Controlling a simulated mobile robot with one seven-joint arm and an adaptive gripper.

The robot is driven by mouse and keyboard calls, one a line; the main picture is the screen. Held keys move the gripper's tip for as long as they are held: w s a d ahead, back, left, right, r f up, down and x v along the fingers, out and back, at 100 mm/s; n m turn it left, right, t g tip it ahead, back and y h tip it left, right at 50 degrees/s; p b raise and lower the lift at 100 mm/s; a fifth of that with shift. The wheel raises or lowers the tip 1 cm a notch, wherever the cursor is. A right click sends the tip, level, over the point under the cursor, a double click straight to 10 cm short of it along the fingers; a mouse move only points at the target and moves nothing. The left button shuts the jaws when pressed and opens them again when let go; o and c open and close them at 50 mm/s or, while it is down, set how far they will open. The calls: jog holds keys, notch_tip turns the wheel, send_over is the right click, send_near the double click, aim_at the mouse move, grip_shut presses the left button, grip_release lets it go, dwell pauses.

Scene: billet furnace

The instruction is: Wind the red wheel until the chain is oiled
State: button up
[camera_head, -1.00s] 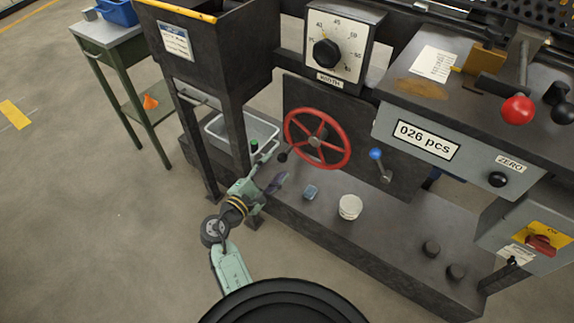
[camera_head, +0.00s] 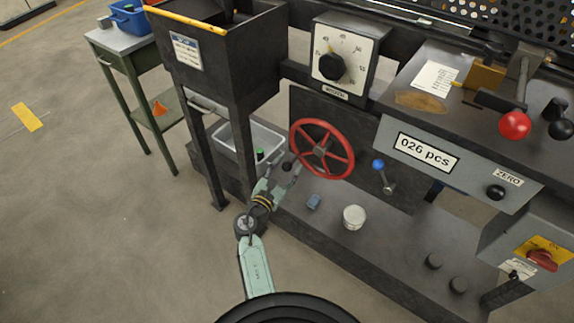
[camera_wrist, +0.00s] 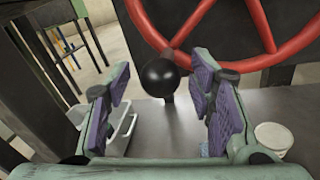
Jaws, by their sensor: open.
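The red wheel (camera_head: 322,149) is a spoked handwheel on the dark panel of the machine. Its black ball handle (camera_head: 287,166) sticks out at the wheel's lower left. In the wrist view the ball handle (camera_wrist: 160,77) lies ahead, between and beyond the two fingers, and the red rim (camera_wrist: 210,55) curves above it. My gripper (camera_wrist: 160,110) is open, with purple pads on its fingers, and nothing is between them. In the head view my gripper (camera_head: 285,180) is just below the ball handle. No chain can be made out.
A white tub (camera_head: 354,217) and a small blue object (camera_head: 313,202) sit on the ledge below the wheel. A blue-knobbed lever (camera_head: 378,165) is right of the wheel. A grey bin (camera_head: 225,140) stands to the left, behind a machine leg (camera_head: 240,150).

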jog(key=shift+w+d, duration=0.2)
jog(key=shift+w, duration=0.15)
grip_shut()
dwell(0.5)
